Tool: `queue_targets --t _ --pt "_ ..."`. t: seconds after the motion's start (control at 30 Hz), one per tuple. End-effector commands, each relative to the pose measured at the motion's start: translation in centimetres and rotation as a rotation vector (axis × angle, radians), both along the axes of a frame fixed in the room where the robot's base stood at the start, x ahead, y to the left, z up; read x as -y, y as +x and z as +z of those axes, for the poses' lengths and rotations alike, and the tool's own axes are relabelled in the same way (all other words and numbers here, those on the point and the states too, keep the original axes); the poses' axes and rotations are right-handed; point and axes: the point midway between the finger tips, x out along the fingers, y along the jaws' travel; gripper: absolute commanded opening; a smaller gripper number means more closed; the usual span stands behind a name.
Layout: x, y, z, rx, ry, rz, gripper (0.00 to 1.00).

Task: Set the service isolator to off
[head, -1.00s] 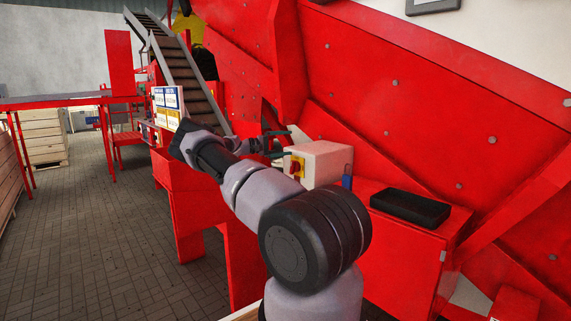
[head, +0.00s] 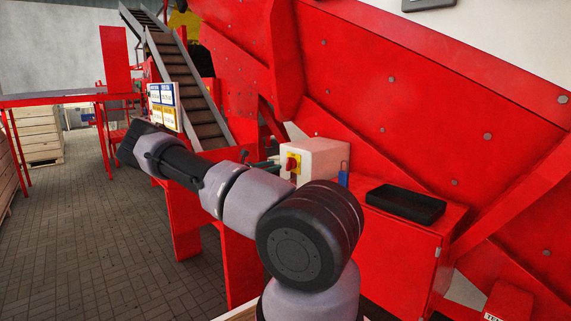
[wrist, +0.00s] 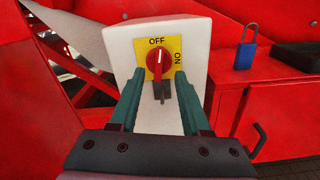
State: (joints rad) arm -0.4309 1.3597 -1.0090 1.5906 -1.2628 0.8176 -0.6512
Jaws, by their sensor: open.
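The service isolator is a pale box (head: 318,160) with a yellow plate and a red rotary knob (head: 291,164). In the wrist view the box (wrist: 192,35) faces me, and the red knob (wrist: 159,64) stands upright with its white mark at the top, towards the word OFF; ON is at the right of the plate. My gripper (wrist: 160,74) is open, its two green fingers on either side of the knob's lower part with visible gaps. I cannot tell how deep the fingertips reach. In the head view my gripper (head: 264,165) is partly hidden by my arm.
A blue padlock (wrist: 245,48) stands right of the box, beside a black tray (head: 405,204) on the red cabinet (head: 400,260). Sloping red machine panels rise behind. A sign board (head: 164,106) and conveyor (head: 185,75) are at the left. The floor at left is clear.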

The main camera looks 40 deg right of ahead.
Motion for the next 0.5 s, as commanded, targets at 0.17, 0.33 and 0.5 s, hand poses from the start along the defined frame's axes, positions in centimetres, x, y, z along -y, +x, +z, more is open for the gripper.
queue_targets --t 0.17,0.33,0.5 --pt "3.7 0.2 0.0 0.002 -0.001 -0.003 0.47" --pt "6.2 0.5 0.0 0.003 -0.001 -0.001 0.47" --pt "7.4 0.6 0.0 0.004 0.0 -0.001 0.47"
